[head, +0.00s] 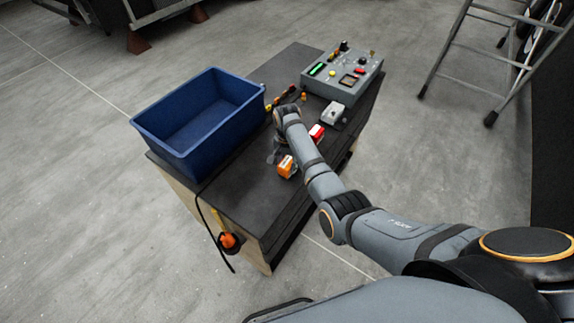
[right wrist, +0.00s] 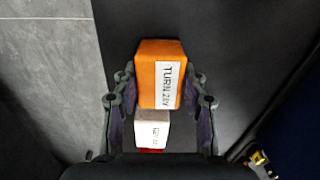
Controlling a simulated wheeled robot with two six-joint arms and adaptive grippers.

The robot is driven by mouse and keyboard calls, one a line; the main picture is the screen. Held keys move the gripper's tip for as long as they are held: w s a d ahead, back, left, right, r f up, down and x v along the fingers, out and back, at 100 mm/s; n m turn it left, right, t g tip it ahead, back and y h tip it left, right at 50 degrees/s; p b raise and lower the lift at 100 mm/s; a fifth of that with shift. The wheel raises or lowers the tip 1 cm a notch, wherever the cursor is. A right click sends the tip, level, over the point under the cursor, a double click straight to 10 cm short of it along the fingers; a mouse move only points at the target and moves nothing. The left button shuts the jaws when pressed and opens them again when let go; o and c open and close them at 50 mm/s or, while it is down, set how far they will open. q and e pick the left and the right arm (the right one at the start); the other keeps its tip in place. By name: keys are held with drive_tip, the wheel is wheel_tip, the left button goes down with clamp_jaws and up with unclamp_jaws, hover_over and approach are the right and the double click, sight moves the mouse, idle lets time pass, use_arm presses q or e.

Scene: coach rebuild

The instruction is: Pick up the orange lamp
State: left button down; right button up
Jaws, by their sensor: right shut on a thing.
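The orange lamp (head: 288,167) is a small orange block with a white label, near the front middle of the dark bench top. In the right wrist view the orange lamp (right wrist: 158,78) sits between the fingers of my right gripper (right wrist: 160,100), its label facing the camera. My right gripper (head: 277,156) is shut on it, reaching in from the right in the head view. I cannot tell whether the lamp touches the bench. My left gripper is not in view.
A blue bin (head: 190,150) stands on the bench's left side. A red and white lamp (head: 317,132), a grey box (head: 333,113) and a control panel (head: 343,72) lie further back. An orange-and-black plug (head: 229,241) hangs at the front edge. A ladder (head: 455,60) stands right.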

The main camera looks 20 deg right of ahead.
sight(287, 162)
wheel_tip(287, 162, up, 3)
drive_tip(key=shift+r, duration=0.15)
drive_tip(key=s+d+r+p, duration=0.2)
drive_tip(key=s+r+p, duration=0.1)
drive_tip(key=s+r, duration=0.2)
drive_tip(key=s+d+r+p, duration=0.3)
drive_tip(key=s+r, duration=0.1)
drive_tip(key=s, duration=0.4)
drive_tip(key=shift+d+r, duration=0.25)
drive_tip(key=shift+r, duration=0.1)
